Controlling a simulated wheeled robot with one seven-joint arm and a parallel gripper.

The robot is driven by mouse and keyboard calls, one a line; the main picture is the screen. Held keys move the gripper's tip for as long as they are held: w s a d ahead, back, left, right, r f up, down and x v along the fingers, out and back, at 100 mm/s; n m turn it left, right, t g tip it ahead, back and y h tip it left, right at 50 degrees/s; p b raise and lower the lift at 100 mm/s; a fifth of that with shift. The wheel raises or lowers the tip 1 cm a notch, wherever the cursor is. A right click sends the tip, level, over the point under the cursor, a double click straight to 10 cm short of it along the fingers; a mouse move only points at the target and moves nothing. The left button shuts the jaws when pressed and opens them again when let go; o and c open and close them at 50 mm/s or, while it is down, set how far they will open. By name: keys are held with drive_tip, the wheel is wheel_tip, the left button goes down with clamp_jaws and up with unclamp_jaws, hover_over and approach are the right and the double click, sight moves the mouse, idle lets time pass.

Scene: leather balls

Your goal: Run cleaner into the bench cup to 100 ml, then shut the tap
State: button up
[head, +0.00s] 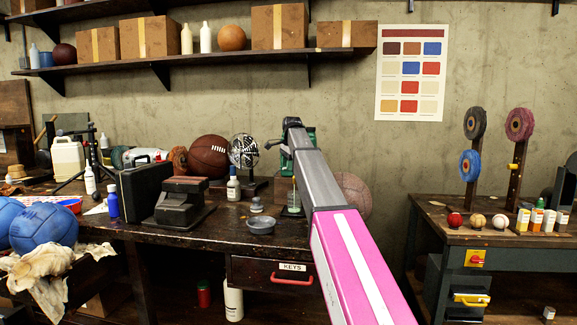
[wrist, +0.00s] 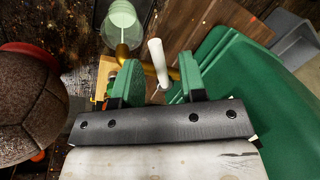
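A green cleaner container (wrist: 245,85) fills the right of the wrist view. In the head view its green body (head: 307,139) shows partly behind my arm. A brass tap (wrist: 136,70) with a white lever (wrist: 157,58) comes off it. My gripper (wrist: 157,80) is open, its green pads on either side of the lever, with gaps visible. The clear bench cup (wrist: 122,20) sits near the tap's outlet and looks pale green inside; its marks cannot be read. In the head view the cup (head: 294,198) is small, beside my arm.
A brown ball (wrist: 30,105) is close at the left of the wrist view. On the bench, a grey bowl (head: 261,225), a white-labelled bottle (head: 233,187) and a black press-like block (head: 183,203) stand left of my arm. A side table (head: 480,240) is at right.

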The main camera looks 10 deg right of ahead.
drive_tip(key=shift+r, duration=0.1)
wheel_tip(320, 180, up, 10)
drive_tip(key=s, duration=0.2)
drive_tip(key=shift+d+r, duration=0.25)
drive_tip(key=shift+d, duration=0.1)
drive_tip(key=shift+s, duration=0.15)
idle(2.4)
